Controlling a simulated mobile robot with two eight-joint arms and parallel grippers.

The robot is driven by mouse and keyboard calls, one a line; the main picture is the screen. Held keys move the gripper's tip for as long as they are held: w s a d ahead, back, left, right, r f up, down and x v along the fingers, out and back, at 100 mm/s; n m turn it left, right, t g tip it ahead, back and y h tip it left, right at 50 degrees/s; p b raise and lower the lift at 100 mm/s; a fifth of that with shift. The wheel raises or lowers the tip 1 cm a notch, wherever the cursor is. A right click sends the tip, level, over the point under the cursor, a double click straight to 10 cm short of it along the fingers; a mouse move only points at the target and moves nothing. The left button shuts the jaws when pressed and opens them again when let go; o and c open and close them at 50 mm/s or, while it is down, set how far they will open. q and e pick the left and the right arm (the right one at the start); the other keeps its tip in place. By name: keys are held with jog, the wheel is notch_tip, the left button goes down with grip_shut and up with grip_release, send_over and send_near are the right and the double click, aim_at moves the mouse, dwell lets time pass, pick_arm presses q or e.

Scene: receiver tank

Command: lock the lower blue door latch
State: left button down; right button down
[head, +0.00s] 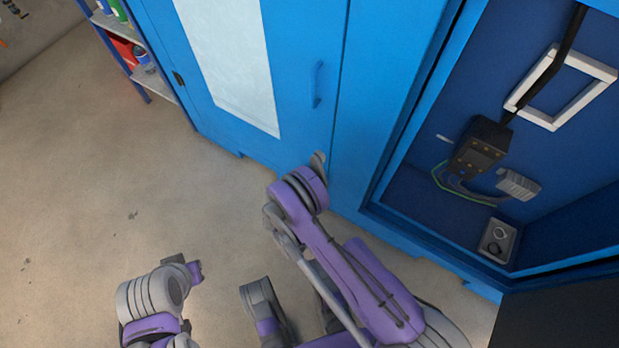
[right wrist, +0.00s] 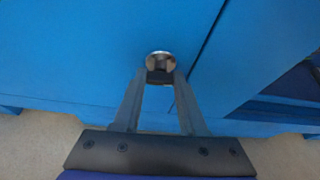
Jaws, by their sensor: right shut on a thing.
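The lower latch (right wrist: 160,59) is a small round metal knob low on the blue door (right wrist: 80,50), close to the door's vertical seam in the right wrist view. My right gripper (right wrist: 161,76) is shut on the latch, with a fingertip on each side of it. In the head view my right arm's purple wrist hides most of the latch and the fingers. My left gripper (head: 189,269) is low and left in the head view, over the floor and away from the door; its fingers are too unclear to judge.
A blue handle (head: 317,84) stands out higher on the door. To the right an open blue cabinet bay holds a dark control box (head: 479,146) with cables and a white frame (head: 561,87). A shelf (head: 153,82) with cans stands at upper left. The floor at left is clear.

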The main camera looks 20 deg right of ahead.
jog(key=shift+m, duration=0.4)
dwell(0.3)
jog(key=shift+c, duration=2.3)
grip_release()
pick_arm(q)
jog(key=shift+s, duration=0.1)
pick_arm(e)
jog(key=shift+a, duration=0.1)
